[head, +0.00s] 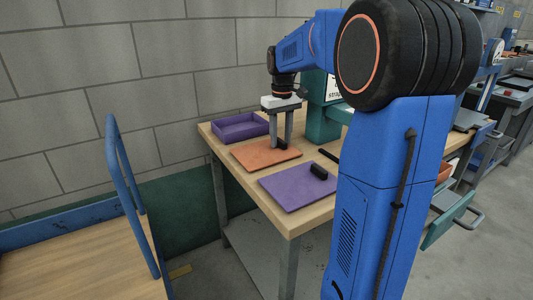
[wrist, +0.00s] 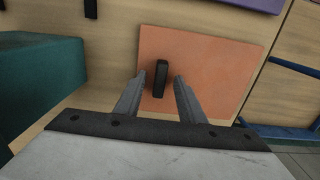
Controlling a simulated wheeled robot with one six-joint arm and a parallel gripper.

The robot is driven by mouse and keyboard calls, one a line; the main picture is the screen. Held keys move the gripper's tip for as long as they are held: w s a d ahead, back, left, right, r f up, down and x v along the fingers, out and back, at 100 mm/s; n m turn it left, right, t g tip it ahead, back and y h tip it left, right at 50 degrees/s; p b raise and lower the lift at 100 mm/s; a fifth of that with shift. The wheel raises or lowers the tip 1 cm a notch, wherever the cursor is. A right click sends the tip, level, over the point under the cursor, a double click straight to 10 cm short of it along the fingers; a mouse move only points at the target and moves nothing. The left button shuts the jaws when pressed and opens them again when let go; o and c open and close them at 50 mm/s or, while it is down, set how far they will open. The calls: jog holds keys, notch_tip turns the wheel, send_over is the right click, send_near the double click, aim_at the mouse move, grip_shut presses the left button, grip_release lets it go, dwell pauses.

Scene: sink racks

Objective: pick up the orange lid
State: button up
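The orange lid (head: 257,156) is a flat square panel lying on the wooden table, with a black bar handle (head: 282,144) standing on it. In the wrist view the orange lid (wrist: 215,60) lies below my gripper (wrist: 159,76), and its handle (wrist: 160,82) shows between the two fingers. My gripper (head: 281,147) points down over the lid and is open. One finger is on each side of the handle, with a gap showing on both sides. I cannot tell exactly how far down the handle the fingertips reach.
A purple lid (head: 290,192) with a black handle lies nearer the table's front corner. An open purple tray (head: 240,128) is behind the orange lid. A teal machine (head: 321,126) stands close to the right of my gripper. A blue-railed cart (head: 80,272) stands at the left.

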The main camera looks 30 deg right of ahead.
jog(key=shift+c, duration=0.6)
grip_shut()
